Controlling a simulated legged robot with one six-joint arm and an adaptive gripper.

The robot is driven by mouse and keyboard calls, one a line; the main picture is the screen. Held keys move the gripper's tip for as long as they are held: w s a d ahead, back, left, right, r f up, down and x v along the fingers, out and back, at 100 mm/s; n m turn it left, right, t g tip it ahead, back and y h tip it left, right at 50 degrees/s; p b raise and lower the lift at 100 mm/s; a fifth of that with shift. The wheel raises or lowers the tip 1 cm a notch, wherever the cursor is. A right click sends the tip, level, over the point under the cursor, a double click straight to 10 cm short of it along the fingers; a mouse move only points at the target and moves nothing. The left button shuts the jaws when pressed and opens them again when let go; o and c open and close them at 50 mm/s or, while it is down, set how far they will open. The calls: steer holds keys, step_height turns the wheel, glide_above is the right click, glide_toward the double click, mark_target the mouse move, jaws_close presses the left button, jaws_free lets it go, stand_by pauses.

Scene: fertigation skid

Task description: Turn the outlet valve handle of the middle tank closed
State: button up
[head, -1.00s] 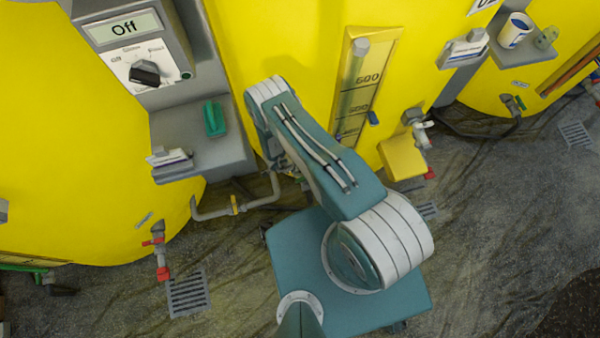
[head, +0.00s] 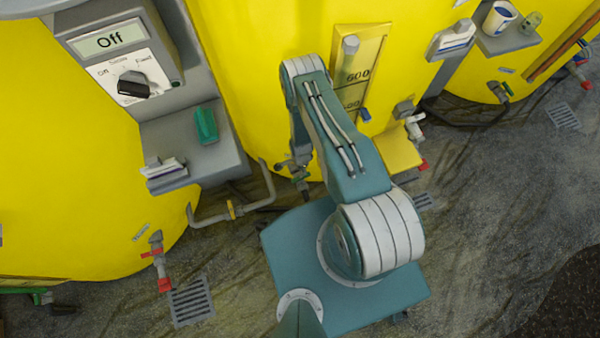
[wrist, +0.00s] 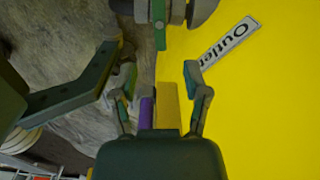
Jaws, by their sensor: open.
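The middle tank (head: 255,100) is the big yellow one behind my arm. In the wrist view, a grey outlet fitting (wrist: 185,10) with a green handle (wrist: 159,30) shows at the top, beside a tilted "Outlet" label (wrist: 230,42) on the yellow wall. The handle points down the picture, toward the gap between my fingers. My gripper (wrist: 158,76) is open, its fingers apart, and short of the handle. No contact shows. In the head view my gripper (head: 297,170) is small and low against the middle tank; the handle cannot be made out there.
A control box reading "Off" (head: 105,40) and a grey shelf (head: 200,165) stand left of my arm. A grey pipe (head: 215,215) runs low there. A red-handled valve (head: 155,255) is farther left.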

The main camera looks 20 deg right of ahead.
mark_target(301, 177)
step_height(301, 177, down, 11)
steer(key=shift+r, duration=0.1)
stand_by(0.6)
jaws_close()
